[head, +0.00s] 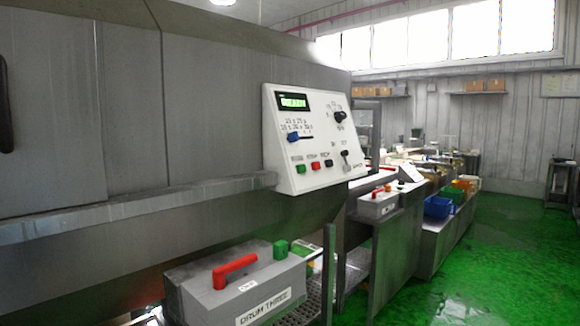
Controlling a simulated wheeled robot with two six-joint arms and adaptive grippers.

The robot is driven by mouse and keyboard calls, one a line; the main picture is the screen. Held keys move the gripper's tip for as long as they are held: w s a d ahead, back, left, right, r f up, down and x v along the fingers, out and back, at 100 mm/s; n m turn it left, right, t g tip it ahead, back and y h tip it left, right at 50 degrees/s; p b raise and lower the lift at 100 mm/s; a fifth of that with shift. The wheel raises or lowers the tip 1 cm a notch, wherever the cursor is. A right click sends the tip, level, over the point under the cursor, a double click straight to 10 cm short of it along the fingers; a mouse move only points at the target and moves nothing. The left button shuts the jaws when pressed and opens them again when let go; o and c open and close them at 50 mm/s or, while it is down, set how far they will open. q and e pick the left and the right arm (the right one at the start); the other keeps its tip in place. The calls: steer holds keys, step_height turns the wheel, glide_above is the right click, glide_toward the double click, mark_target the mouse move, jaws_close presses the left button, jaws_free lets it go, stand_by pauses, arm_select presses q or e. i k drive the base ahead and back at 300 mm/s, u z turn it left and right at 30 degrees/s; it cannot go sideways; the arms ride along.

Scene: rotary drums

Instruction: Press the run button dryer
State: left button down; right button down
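A white control panel (312,138) is mounted on the large grey machine, in the middle of the head view. Along its lower part sit a green button (300,169), a red button (315,166) and a dark button (328,163), with small labels above that I cannot read. The panel also has a lit green display (292,102), a blue slider knob (293,137), a black rotary knob (340,116) and a dark lever (346,157). I cannot tell from the labels which button is the dryer's run button. Neither gripper is in view.
Below the panel stands a grey box (200,292) marked "DRUM THREE", with a red handle (235,270) and a green block (281,249). A grey ledge (130,207) runs along the machine. Coloured bins (438,207) line the bench behind. The green floor (490,270) at right is clear.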

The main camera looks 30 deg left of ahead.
mark_target(301, 169)
steer(key=u, duration=0.9)
steer(key=i, duration=1)
steer(key=u, duration=1)
